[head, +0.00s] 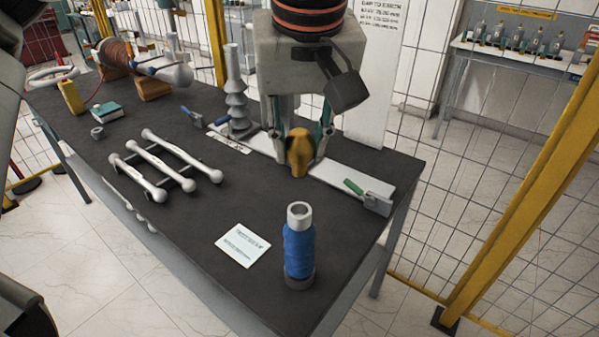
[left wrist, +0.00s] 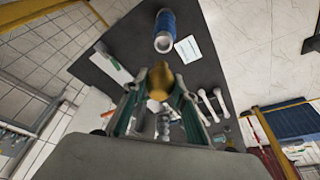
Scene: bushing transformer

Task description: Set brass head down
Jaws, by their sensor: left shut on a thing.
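The brass head (head: 300,153) is a gold-coloured rounded piece. My left gripper (head: 297,140) is shut on it and points down over the far right part of the dark table. In the left wrist view the brass head (left wrist: 159,81) sits between the fingers. It looks held above the table, but I cannot tell how high. A blue-wrapped cylinder (head: 299,245) with a pale hollow top stands upright at the near end of the table. It also shows in the left wrist view (left wrist: 165,27). My right gripper is not in view.
A white card (head: 243,244) lies left of the blue cylinder. Behind it is a rack of white rods (head: 158,170). A grey ribbed insulator (head: 236,90) stands near my left gripper. A green-handled tool (head: 367,196) lies at the right edge. Bare table (head: 190,225) lies between rods and card.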

